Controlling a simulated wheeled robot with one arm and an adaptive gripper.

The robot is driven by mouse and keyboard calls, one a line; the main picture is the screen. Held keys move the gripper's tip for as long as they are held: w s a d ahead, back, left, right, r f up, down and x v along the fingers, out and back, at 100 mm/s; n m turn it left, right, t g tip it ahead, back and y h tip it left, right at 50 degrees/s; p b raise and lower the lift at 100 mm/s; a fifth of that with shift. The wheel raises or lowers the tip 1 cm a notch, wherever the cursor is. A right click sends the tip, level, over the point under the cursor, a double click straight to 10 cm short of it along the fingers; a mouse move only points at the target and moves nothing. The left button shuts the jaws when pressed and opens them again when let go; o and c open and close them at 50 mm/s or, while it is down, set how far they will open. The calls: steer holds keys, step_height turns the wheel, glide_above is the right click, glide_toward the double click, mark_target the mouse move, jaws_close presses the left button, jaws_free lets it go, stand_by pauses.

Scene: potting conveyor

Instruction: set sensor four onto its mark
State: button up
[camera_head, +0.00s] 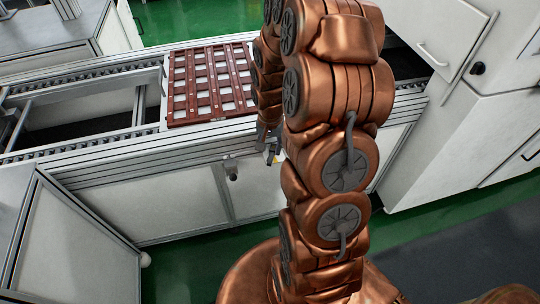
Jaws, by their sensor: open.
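My gripper (267,142) hangs at the front edge of the conveyor, mostly hidden behind my copper arm. Its jaws are open. A small pale piece with a yellow spot (271,157) shows just below the fingertips; I cannot tell what it is or whether it touches them. A small grey sensor-like device (231,168) sits on the conveyor's front face, left of and below my gripper. I cannot read a number on it, so I cannot tell if it is sensor four. No mark for it can be made out.
A dark red grid tray (190,121) with several pale squares lies on the conveyor (85,148), left of my gripper. A white cabinet (455,140) stands at the right. A grey-topped bench (75,250) stands at the front left. Green floor shows between them.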

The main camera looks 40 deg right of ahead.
mark_target(270, 159)
steer(key=shift+f+p, duration=0.5)
steer(key=shift+f, duration=2.15)
jaws_close()
